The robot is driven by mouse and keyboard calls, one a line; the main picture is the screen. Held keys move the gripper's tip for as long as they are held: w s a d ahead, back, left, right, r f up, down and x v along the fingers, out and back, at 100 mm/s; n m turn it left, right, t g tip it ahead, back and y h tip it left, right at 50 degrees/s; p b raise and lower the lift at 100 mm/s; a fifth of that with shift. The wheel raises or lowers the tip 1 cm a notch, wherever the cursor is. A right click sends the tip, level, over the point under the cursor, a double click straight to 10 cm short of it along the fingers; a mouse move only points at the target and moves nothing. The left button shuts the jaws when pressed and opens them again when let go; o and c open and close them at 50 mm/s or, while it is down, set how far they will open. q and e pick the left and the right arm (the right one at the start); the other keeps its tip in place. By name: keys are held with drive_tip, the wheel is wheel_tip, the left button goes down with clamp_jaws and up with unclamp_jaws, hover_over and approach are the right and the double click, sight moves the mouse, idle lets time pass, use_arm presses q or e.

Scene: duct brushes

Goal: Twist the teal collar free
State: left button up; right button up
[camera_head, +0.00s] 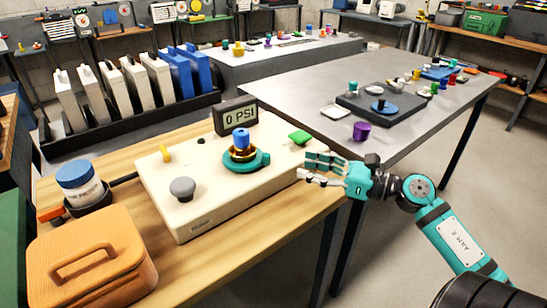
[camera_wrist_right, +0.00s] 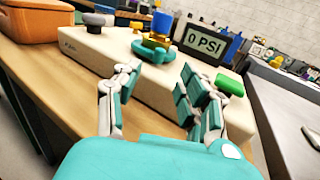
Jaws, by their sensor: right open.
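The teal collar (camera_head: 262,159) sits around the base of a gold fitting with a blue cap (camera_head: 241,138) on top, on a cream box. In the right wrist view the collar (camera_wrist_right: 150,53) shows beyond my fingers, below the blue cap (camera_wrist_right: 161,22). My right gripper (camera_head: 303,168) is at the right edge of the cream box, to the right of the collar and apart from it. Its fingers (camera_wrist_right: 158,80) are spread and empty. My left gripper is not in view.
The cream box (camera_head: 205,205) also carries a grey knob (camera_head: 182,188), a yellow peg (camera_head: 165,153) and a green block (camera_head: 299,137). A display (camera_head: 236,115) behind reads 0 PSI. An orange case (camera_head: 90,262) and a blue-lidded jar (camera_head: 80,182) stand left on the wooden table.

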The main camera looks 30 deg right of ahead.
sight(274, 168)
drive_tip(key=x, duration=0.7)
drive_tip(key=shift+w+a+r+p, duration=0.1)
drive_tip(key=shift+w+a+p, duration=0.1)
drive_tip(key=shift+w+p, duration=0.15)
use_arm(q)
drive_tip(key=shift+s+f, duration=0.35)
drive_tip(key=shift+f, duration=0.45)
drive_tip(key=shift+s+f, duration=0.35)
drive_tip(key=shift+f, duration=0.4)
use_arm(e)
drive_tip(key=shift+w+a, duration=0.35)
drive_tip(key=shift+w, duration=0.15)
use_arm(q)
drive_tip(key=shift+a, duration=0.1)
use_arm(e)
drive_tip(key=shift+c, duration=0.3)
clamp_jaws()
